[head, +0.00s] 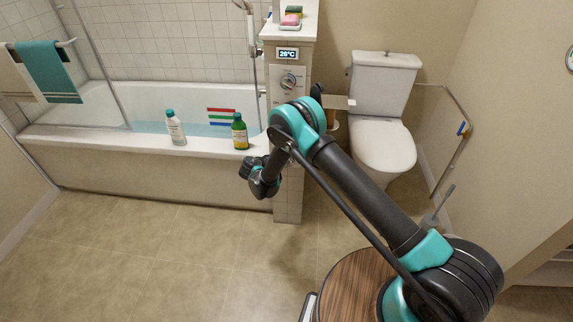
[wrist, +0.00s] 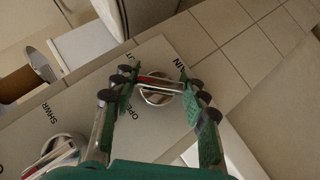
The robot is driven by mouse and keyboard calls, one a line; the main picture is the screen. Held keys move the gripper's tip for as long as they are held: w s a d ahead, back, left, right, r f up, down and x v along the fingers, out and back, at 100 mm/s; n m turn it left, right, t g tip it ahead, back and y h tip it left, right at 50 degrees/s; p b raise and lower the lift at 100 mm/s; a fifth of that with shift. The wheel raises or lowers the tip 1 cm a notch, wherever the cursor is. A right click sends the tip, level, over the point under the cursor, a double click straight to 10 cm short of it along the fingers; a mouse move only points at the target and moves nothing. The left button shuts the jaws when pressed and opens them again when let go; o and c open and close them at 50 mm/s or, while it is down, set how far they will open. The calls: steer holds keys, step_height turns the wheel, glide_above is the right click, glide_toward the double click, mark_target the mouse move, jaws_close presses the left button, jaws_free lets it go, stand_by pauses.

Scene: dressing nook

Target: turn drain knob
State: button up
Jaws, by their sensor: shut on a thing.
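The drain knob (wrist: 157,97) is a round silver knob with a red mark across its bar, set on a pale panel (wrist: 92,92). In the wrist view, lettering beside it reads "OPEN", partly covered, and a cut-off word ends in "IN". My gripper (wrist: 155,82) has one green-padded finger on each side of the knob and is shut on it. In the head view my arm's end is by the tub-side pillar (head: 288,190), and the drain knob is hidden there.
A second silver knob (wrist: 55,152), near "SHWR" lettering, is at the wrist view's lower left. In the head view, a white bottle (head: 175,128) and a green bottle (head: 240,132) stand on the bathtub rim (head: 90,137). A toilet (head: 383,145) is right of the pillar.

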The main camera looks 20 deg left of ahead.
steer(key=m+g+y, duration=0.1)
steer(key=m+y, duration=0.1)
steer(key=y, duration=0.2)
steer(key=shift+g, duration=0.4)
steer(key=shift+m+g+y, duration=0.3)
steer(key=shift+m+y, duration=0.6)
steer(key=shift+y, duration=0.5)
steer(key=o, duration=1.2)
steer(key=v, duration=1.2)
